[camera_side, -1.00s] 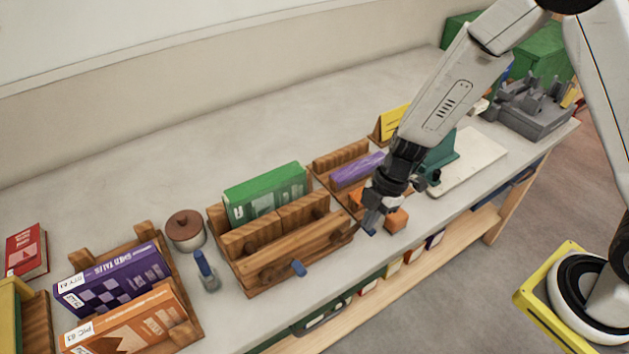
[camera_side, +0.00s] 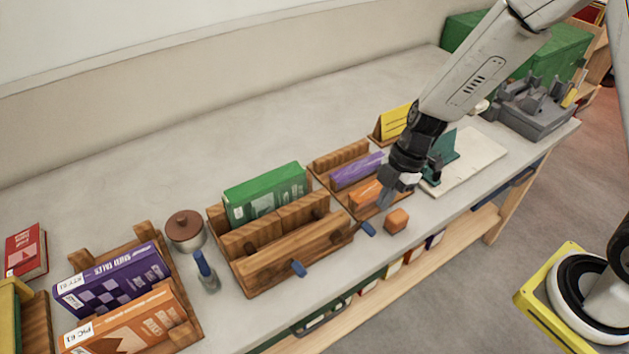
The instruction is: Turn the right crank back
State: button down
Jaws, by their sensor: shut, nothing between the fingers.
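The wooden book press (camera_side: 290,262) stands at the table's front, with a green book (camera_side: 266,194) upright behind its boards. My gripper (camera_side: 384,203) is shut and empty. It points down, above and to the right of the right crank's handle in the picture, apparently apart from it. It partly covers an orange book (camera_side: 364,193) in the rack behind.
An orange block (camera_side: 396,220) sits close by the gripper at the table's front edge. A wooden rack (camera_side: 341,155) holds a purple book (camera_side: 358,169). A blue-handled stamp (camera_side: 204,268) and lidded pot (camera_side: 185,228) stand left of the press.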

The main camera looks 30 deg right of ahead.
jog(key=shift+d+r, duration=0.25)
jog(key=shift+d, duration=0.95)
jog(key=shift+d+r, duration=0.2)
jog(key=shift+d, duration=0.95)
jog(key=s+d+r+m+t+h, duration=0.2)
jog(key=s+r+m, duration=0.4)
jog(key=m, duration=1.2)
jog(key=shift+s+d+t+h, duration=0.3)
jog(key=shift+s+d+h, duration=0.35)
jog(key=shift+h, duration=0.45)
jog(key=shift+r, duration=0.1)
